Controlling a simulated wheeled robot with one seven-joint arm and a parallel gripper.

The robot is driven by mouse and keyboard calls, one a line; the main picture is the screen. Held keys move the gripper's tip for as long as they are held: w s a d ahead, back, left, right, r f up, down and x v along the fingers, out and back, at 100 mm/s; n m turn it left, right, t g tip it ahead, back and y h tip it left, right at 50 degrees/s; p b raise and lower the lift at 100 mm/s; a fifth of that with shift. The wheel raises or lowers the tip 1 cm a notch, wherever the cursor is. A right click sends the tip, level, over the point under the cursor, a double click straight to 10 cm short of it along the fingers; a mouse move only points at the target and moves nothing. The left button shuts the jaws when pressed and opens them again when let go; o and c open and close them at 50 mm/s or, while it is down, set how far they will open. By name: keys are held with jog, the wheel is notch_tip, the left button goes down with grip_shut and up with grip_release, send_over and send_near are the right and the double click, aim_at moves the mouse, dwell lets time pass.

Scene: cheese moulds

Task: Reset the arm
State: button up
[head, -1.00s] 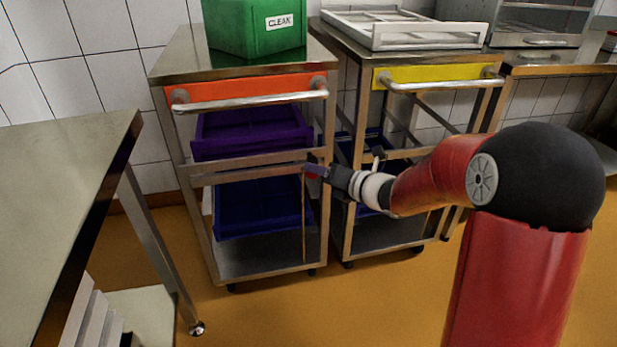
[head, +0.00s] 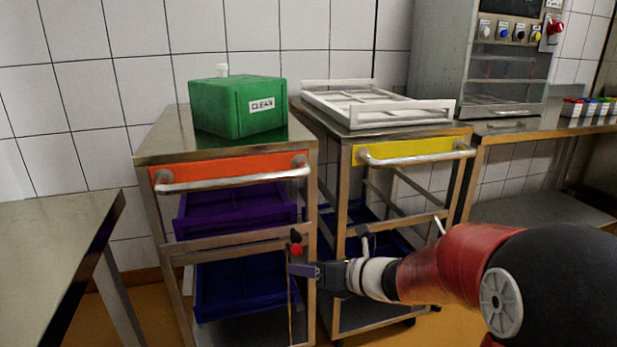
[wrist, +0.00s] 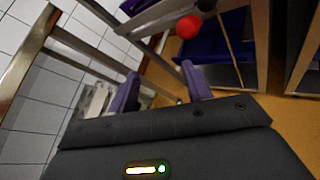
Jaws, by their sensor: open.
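My gripper (head: 303,270) is in front of the right front post of the left cart in the head view, below the orange panel. In the wrist view its two purple-grey fingers (wrist: 160,86) are apart, with nothing seen between them. A red ball (head: 297,249) with a black piece above it shows just above the gripper in the head view. The red ball (wrist: 187,26) is beyond the fingers in the wrist view. I cannot tell what it is fixed to. My red and black arm reaches in from the right.
The left cart (head: 232,172) bears a green CLEAN box (head: 215,108) and holds purple (head: 190,222) and blue (head: 225,290) crates. The right cart (head: 410,152) bears white frames (head: 400,118). A steel table (head: 45,225) stands at left; a machine (head: 440,60) stands at back right.

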jog(key=s+d+r+n+g+h, duration=0.2)
jog(key=s+n+g+h, duration=0.2)
jog(key=s+n, duration=1.25)
jog(key=s+d+n+t+h, duration=0.1)
jog(key=s+d+n+h, duration=0.6)
jog(key=d+n, duration=0.5)
jog(key=shift+s+d+r+n+h, duration=0.2)
jog(key=shift+s+r+n+h, duration=0.15)
jog(key=shift+s+n, duration=0.65)
